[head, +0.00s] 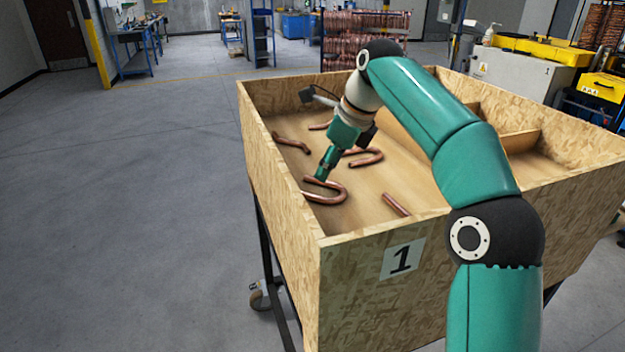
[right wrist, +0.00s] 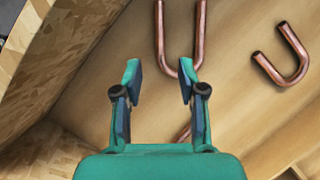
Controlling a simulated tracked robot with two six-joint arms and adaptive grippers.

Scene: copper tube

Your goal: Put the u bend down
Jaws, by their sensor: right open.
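A copper u bend (head: 338,194) lies on the floor of the wooden crate (head: 290,210) marked 1, near its left front side. My right gripper (head: 321,176) points down into the crate just above this u bend. In the right wrist view the two fingers (right wrist: 160,75) stand apart with nothing between them. The u bend (right wrist: 203,40) lies beyond the fingertips, and the right fingertip overlaps its curved end. I cannot tell whether they touch. My left gripper is not in view.
Another u bend (head: 372,160) and bent copper pieces (head: 292,143) lie in the crate, with a short tube (head: 396,204) near the front wall. Wooden dividers (head: 520,142) stand at the crate's right. The crate walls rise around my right arm. Open floor lies left.

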